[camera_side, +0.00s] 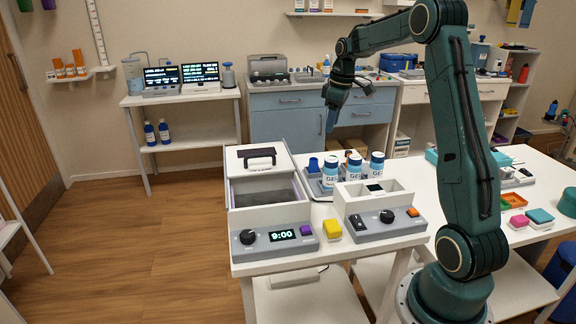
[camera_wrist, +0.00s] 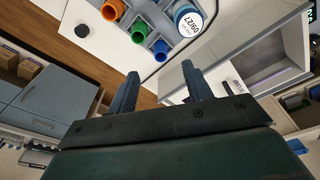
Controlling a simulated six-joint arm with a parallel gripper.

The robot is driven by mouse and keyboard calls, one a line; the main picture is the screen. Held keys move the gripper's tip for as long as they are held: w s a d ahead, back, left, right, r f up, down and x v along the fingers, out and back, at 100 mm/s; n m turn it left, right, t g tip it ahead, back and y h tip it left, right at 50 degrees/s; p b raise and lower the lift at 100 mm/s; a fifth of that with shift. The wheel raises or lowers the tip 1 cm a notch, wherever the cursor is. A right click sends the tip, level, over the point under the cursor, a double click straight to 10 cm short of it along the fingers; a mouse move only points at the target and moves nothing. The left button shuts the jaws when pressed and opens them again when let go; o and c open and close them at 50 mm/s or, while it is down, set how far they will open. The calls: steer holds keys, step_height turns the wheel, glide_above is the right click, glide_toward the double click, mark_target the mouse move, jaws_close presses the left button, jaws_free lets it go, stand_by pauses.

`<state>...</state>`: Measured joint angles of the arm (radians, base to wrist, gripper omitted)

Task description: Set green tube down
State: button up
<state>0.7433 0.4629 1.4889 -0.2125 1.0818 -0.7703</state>
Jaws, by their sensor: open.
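The green tube (camera_wrist: 139,31) is seen from above in the wrist view, upright in a grey rack (camera_wrist: 150,13) between an orange tube (camera_wrist: 114,9) and a blue tube (camera_wrist: 160,49). In the side view I cannot make out the green tube; a blue tube (camera_side: 313,166) shows beside the jars. My gripper (camera_side: 331,121) is above and behind the table's back edge, pointing down. In the wrist view my gripper (camera_wrist: 160,69) has its fingers apart with nothing between them. The rack lies beyond the fingertips, apart from them.
White-and-blue jars (camera_side: 354,167) stand close to the tubes. A white open box (camera_side: 268,195) and a device with a dial and a 9:00 display (camera_side: 274,238) are at the table's left. A yellow block (camera_side: 332,229) lies in front. A second control box (camera_side: 376,215) stands right of it.

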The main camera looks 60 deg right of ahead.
steer(key=s+a+r+m+t, duration=0.1)
steer(key=s+a+r, duration=0.25)
steer(key=a, duration=0.65)
steer(key=s+a+r+t, duration=0.1)
steer(key=s+a+r, duration=0.3)
steer(key=a, duration=0.6)
steer(key=s+a+f+m+t, duration=0.1)
steer(key=s+a+f+t, duration=0.1)
steer(key=s+a, duration=1)
steer(key=shift+s+m, duration=0.3)
steer(key=shift+s, duration=0.9)
